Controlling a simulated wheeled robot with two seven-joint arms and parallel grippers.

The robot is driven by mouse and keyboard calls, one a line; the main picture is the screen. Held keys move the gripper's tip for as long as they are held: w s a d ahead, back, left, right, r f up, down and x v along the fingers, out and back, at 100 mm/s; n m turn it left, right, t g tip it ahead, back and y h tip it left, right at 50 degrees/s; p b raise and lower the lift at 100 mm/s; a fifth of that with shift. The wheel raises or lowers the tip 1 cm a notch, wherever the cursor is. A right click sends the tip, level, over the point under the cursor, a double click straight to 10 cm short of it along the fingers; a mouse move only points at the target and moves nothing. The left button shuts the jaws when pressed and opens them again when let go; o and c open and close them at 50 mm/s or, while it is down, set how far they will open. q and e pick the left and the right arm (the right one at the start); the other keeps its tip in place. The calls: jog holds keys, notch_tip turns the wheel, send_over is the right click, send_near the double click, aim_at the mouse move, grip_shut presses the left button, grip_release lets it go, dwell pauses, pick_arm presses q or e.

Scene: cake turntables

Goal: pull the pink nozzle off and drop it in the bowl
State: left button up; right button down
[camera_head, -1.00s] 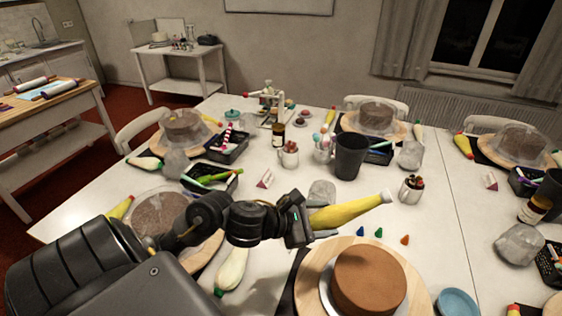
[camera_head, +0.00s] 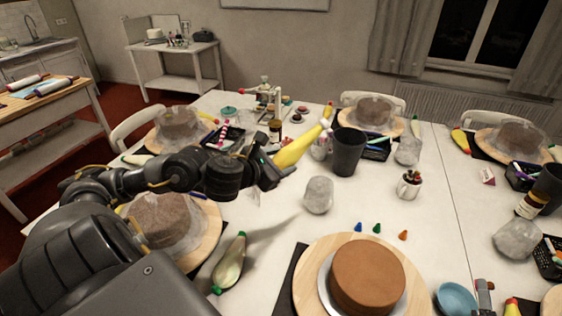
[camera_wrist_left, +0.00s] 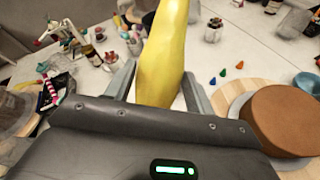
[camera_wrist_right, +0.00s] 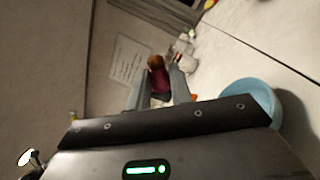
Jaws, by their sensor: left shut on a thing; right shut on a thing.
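My left gripper (camera_head: 268,168) is shut on a yellow piping bag (camera_head: 298,148), held above the table and tilted up to the right. The bag also fills the middle of the left wrist view (camera_wrist_left: 163,50); its tip is too small to make out. My right gripper (camera_wrist_right: 160,88) is shut on a small dark pinkish-red piece (camera_wrist_right: 158,78), which looks like the pink nozzle. In the head view this gripper (camera_head: 485,287) is at the lower right edge. The light blue bowl (camera_head: 455,299) sits just left of it; the bowl's inside is partly visible (camera_wrist_right: 250,97).
A brown cake (camera_head: 367,277) stands on a round wooden turntable (camera_head: 310,265). Blue, green and orange nozzles (camera_head: 377,228) lie behind it. A clear jar (camera_head: 318,195) and a dark cup (camera_head: 348,152) stand further back.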

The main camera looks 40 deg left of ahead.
pick_arm(q)
notch_tip(320, 180, down, 5)
jog(key=b, duration=0.4)
jog(key=shift+b, duration=0.35)
pick_arm(e)
notch_tip(320, 180, down, 6)
jog(key=shift+r, duration=0.1)
pick_arm(q)
jog(key=shift+r, duration=0.1)
pick_arm(e)
jog(key=c, duration=1.2)
grip_release()
jog(key=shift+o, duration=0.2)
jog(key=shift+s, duration=0.1)
jog(key=shift+s+d, duration=0.15)
jog(key=shift+s, duration=0.15)
jog(key=b+v, duration=0.1)
jog(key=v, duration=0.9)
jog(key=shift+s+d+b, duration=0.1)
jog(key=shift+s+b, duration=0.05)
jog(key=shift+b, duration=0.25)
pick_arm(q)
notch_tip(320, 180, down, 2)
jog(key=shift+s, duration=0.1)
pick_arm(e)
jog(key=shift+s+d, duration=0.15)
jog(key=shift+s, duration=0.2)
